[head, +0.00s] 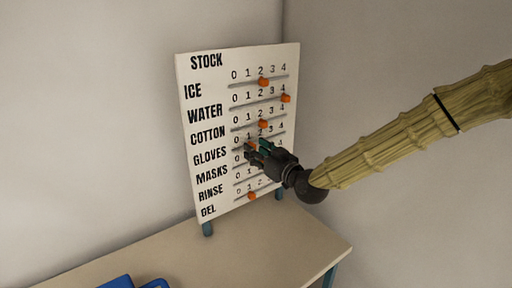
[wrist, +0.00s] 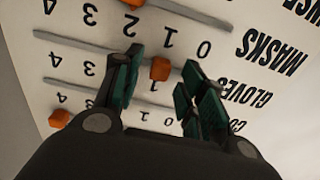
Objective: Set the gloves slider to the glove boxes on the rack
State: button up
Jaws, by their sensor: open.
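The gloves slider's orange knob (head: 251,146) sits near the 1 mark on the white STOCK board (head: 206,75). In the wrist view, turned upside down, this knob (wrist: 160,69) is between my two fingers, with visible gaps on both sides. My gripper (head: 258,148) is open in front of the board and also shows in the wrist view (wrist: 158,98). I cannot tell whether the fingertips reach past the knob's face. The fingers and hand hide part of the gloves and masks rows in the head view. No rack or glove boxes are in view.
Neighbouring knobs are close: the cotton knob (head: 263,124) near 2 and the masks knob (wrist: 133,3) at the wrist view's top edge. Water (head: 286,98) is near 4. The board stands on blue feet on a beige table (head: 170,255). A blue object (head: 118,282) lies at the front.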

aim_at(271, 137)
jog(key=shift+w+a, duration=0.3)
jog(key=shift+w, duration=0.05)
grip_shut()
jog(key=w+d, duration=0.1)
jog(key=d, duration=0.1)
jog(key=w+d+b, duration=0.1)
jog(key=w+d, duration=0.1)
jog(key=d, duration=0.1)
jog(key=w+d+b, duration=0.1)
jog(key=w+d, duration=0.1)
jog(key=shift+w+d, duration=0.2)
grip_release()
jog(key=shift+s, duration=0.1)
